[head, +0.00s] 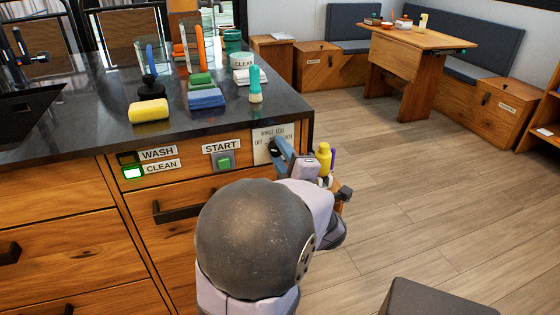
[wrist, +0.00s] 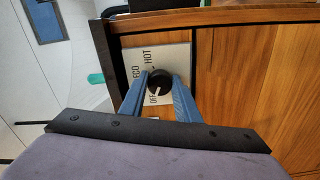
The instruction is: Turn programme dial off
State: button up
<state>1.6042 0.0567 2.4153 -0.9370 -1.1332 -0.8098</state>
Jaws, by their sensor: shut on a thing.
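The programme dial is a round black knob (wrist: 160,84) on a pale label plate (wrist: 184,62) marked OFF, ECO and HOT. A white mark on the knob appears to point toward OFF in the wrist view. My gripper (wrist: 160,78) has its blue fingers on either side of the knob, shut on it. In the head view my gripper (head: 277,150) is at the label plate (head: 262,134) near the right end of the counter front, and its fingers mostly cover the knob.
A green START button (head: 225,162) and the WASH and CLEAN indicators are left of the dial; the CLEAN light (head: 133,172) glows green. A drawer handle (head: 180,209) sticks out below. Sponges and brushes stand on the dark countertop (head: 95,105). Yellow bottle (head: 323,160) stands beyond my gripper.

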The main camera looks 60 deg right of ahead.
jog(key=shift+n, duration=0.4)
jog(key=o, duration=1)
jog(key=shift+o, duration=0.2)
jog(key=shift+s+a, duration=0.1)
jog(key=v, duration=0.7)
